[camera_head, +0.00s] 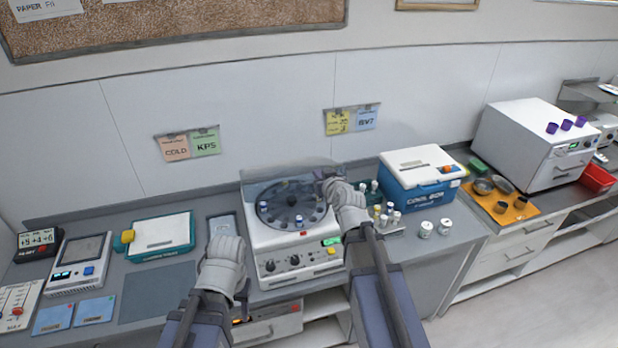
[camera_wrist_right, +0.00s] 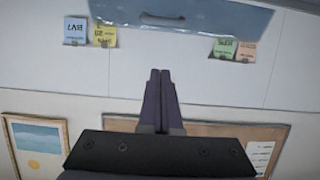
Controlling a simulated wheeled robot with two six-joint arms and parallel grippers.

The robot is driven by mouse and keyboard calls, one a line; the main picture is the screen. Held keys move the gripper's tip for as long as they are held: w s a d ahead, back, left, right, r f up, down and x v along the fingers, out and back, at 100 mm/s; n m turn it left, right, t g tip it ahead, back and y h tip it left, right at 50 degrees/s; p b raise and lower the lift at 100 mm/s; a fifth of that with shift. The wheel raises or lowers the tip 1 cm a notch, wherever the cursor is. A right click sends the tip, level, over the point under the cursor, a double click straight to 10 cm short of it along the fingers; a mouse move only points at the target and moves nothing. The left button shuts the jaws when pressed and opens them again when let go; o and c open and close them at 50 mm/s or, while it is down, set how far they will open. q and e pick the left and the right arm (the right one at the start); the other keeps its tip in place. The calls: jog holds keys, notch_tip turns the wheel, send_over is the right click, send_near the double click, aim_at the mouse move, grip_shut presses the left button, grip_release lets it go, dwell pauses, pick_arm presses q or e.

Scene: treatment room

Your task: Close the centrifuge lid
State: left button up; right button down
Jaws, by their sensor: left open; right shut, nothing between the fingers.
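The white centrifuge (camera_head: 296,246) stands on the counter, with its dark round rotor (camera_head: 291,205) and a few coloured tubes exposed. Its translucent bluish lid (camera_head: 262,182) is raised at the back. The lid also shows along the top of the right wrist view (camera_wrist_right: 215,18), with a dark slot in it. My right gripper (camera_head: 328,178) is by the right side of the raised lid. Its fingers (camera_wrist_right: 160,84) are shut and empty, apart from the lid in the wrist picture. My left gripper (camera_head: 226,250) is open, left of the centrifuge; its fingertips are hard to make out.
A blue cool box (camera_head: 418,193) and several small bottles (camera_head: 388,215) stand right of the centrifuge, close to my right arm. A teal-edged tray (camera_head: 161,234) and a grey device (camera_head: 80,262) lie to the left. The wall (camera_head: 260,110) is close behind.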

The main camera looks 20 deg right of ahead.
aim_at(308, 174)
jog(key=b+x, duration=0.3)
jog(key=x, duration=0.7)
jog(key=shift+s+f+b, duration=0.1)
jog(key=shift+f+b, duration=0.05)
jog(key=shift+b, duration=0.15)
jog(key=shift+s+f+b, duration=0.35)
jog(key=shift+f+b, duration=0.2)
jog(key=shift+s+f+b, duration=0.4)
jog(key=shift+f+b, duration=0.15)
jog(key=shift+f, duration=0.05)
jog(key=shift+s+f+b, duration=0.3)
jog(key=shift+s+b, duration=0.1)
jog(key=shift+s, duration=0.15)
